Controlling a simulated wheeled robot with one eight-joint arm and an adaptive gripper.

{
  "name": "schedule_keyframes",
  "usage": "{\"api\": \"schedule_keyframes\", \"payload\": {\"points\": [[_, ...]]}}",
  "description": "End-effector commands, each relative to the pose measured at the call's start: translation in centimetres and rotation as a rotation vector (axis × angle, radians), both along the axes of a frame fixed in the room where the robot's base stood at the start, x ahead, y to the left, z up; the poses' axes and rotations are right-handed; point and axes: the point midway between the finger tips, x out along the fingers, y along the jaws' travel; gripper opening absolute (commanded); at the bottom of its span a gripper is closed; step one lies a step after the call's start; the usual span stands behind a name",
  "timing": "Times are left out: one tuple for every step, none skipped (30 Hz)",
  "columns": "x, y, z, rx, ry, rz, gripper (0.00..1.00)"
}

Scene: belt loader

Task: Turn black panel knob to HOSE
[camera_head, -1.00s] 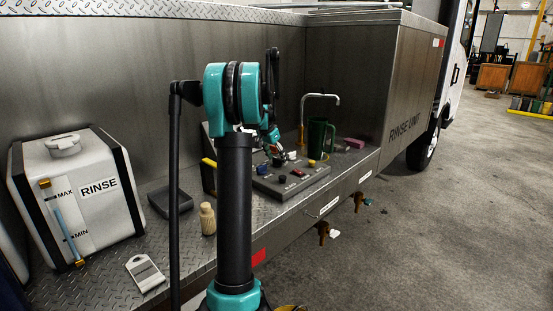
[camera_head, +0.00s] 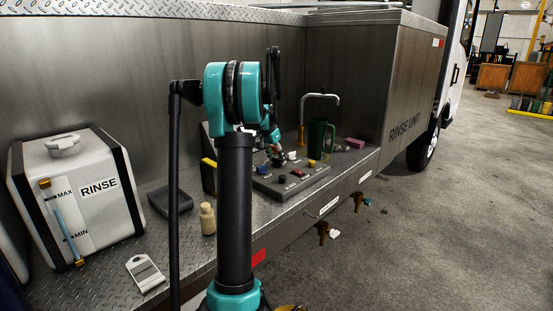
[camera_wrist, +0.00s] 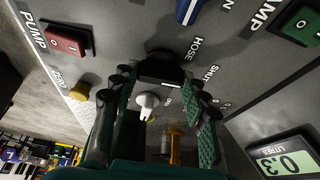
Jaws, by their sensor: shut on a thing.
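The grey control panel (camera_head: 290,184) sits on the metal deck, with my gripper (camera_head: 277,160) low over its rear part. In the wrist view the black knob (camera_wrist: 160,67) is between the fingertips of my gripper (camera_wrist: 162,88), which is shut on it. The fingers partly hide the knob. A short white mark on its near edge shows close to the fingers. The HOSE label (camera_wrist: 193,48) is printed beside the knob, and the SHUT label (camera_wrist: 211,72) is nearby.
The wrist view shows a red PUMP switch (camera_wrist: 67,40), a blue knob (camera_wrist: 187,11), a green switch (camera_wrist: 302,27), a yellow knob (camera_wrist: 79,94) and a LITRES display (camera_wrist: 284,162). A green jug (camera_head: 320,138) and a tap (camera_head: 322,97) stand behind the panel.

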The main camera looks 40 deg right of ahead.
Motion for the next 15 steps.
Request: {"api": "schedule_keyframes", "payload": {"points": [[-0.11, -0.02, 0.01, 0.000, 0.000, 0.021, 0.16], [-0.10, -0.02, 0.01, 0.000, -0.001, 0.037, 0.16], [-0.10, -0.03, 0.02, 0.000, -0.001, 0.062, 0.16], [-0.12, -0.03, 0.02, 0.000, -0.001, 0.082, 0.16], [-0.14, -0.03, 0.02, 0.000, -0.001, 0.103, 0.16], [-0.15, -0.03, 0.01, 0.000, -0.001, 0.134, 0.16], [-0.17, -0.04, 0.02, 0.000, -0.001, 0.158, 0.16], [-0.20, -0.07, 0.03, -0.001, -0.001, 0.183, 0.16], [-0.23, -0.08, 0.03, 0.000, -0.002, 0.217, 0.16], [-0.27, -0.10, 0.04, 0.000, -0.001, 0.243, 0.16], [-0.29, -0.09, 0.03, 0.000, -0.001, 0.270, 0.16], [-0.28, -0.09, 0.03, 0.000, -0.001, 0.306, 0.16], [-0.29, -0.10, 0.04, -0.001, 0.000, 0.331, 0.16], [-0.28, -0.10, 0.04, -0.001, -0.001, 0.358, 0.16], [-0.30, -0.15, 0.04, -0.001, -0.002, 0.390, 0.16]]}}
